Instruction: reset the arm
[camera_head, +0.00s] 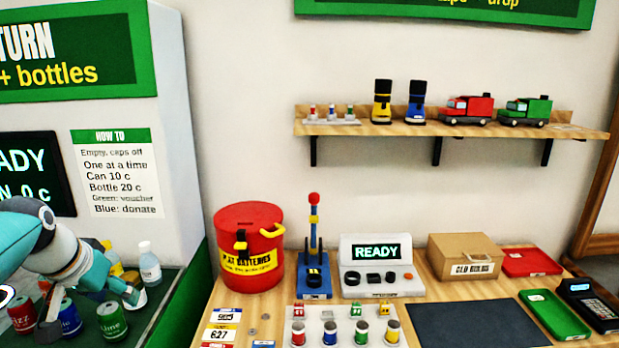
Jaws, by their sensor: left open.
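My left arm comes in from the left edge, and its teal and grey left gripper (118,288) is open over the dark counter of the return machine. Its fingers are in front of a squat container (133,299) with a yellowish label; I cannot tell if they touch it. A clear bottle (149,265) with a pale cap stands just behind. A green can (111,320), a blue can (69,318) and a red can (22,315) stand below the gripper. My right gripper is not in view.
The white return machine (175,120) rises behind my arm. On the wooden table stand a red battery bin (250,285), a READY device (377,270), a cardboard box (464,247), red (530,262) and green trays (553,312). The dark mat (475,325) is bare. A wall shelf (450,128) holds toys.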

